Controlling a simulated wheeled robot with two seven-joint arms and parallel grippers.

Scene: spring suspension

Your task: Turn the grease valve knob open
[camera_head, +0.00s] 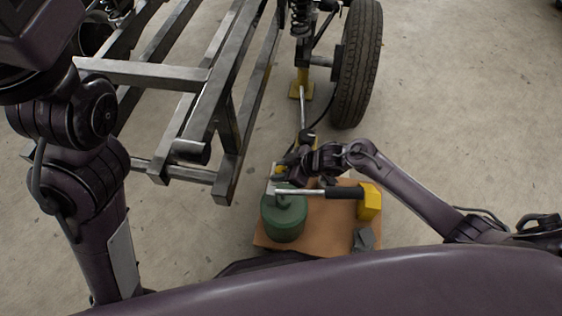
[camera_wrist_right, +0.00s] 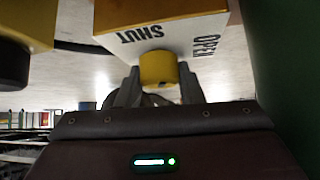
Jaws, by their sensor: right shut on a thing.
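The grease valve knob (camera_wrist_right: 159,69) is a short yellow cylinder under a white plate (camera_wrist_right: 175,33) lettered SHUT and OPEN, upside down in the right wrist view. My right gripper (camera_wrist_right: 160,85) has its two grey fingers on either side of the knob and is shut on it. In the head view my right gripper (camera_head: 287,170) is at the valve, just behind the green canister (camera_head: 284,222), and hides much of the knob. The knob's exact turn is hard to tell. My left arm stands at the left; its gripper is out of view.
The canister stands on an orange-brown board (camera_head: 325,240). A lever with a black grip (camera_head: 345,192) crosses above the board toward a yellow block (camera_head: 370,201). A grey block (camera_head: 363,239) lies at the front right. A metal frame (camera_head: 215,120) and a tyre (camera_head: 358,65) stand behind.

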